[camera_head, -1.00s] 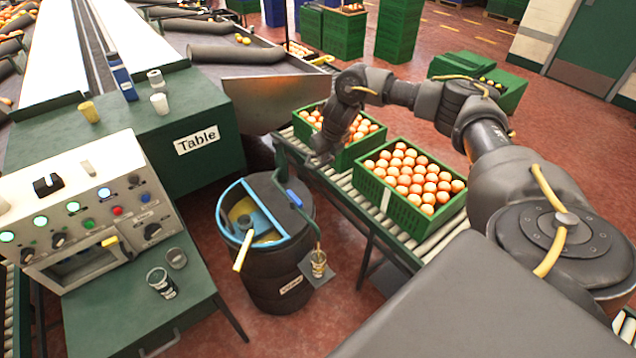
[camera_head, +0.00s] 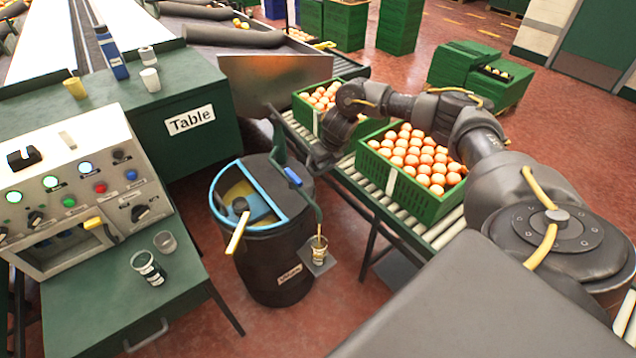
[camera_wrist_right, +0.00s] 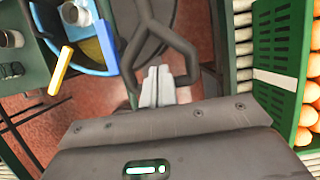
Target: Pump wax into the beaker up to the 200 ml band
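The wax drum (camera_head: 277,265) is black with a blue rim, yellow wax (camera_head: 240,192) inside and a pale-handled ladle (camera_head: 236,236) across its opening. A pump with a blue-gripped lever (camera_head: 292,176) stands on its right side. The beaker (camera_head: 319,252) is small, clear and upright on a little plate below the spout (camera_head: 319,215). It looks amber inside; band and level are too small to read. My right gripper (camera_head: 318,163) is right of the lever, apparently apart from it. In the wrist view its pale fingertips (camera_wrist_right: 157,82) are together with nothing visible between them. My left gripper is out of view.
Red floor is clear in front of the drum.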

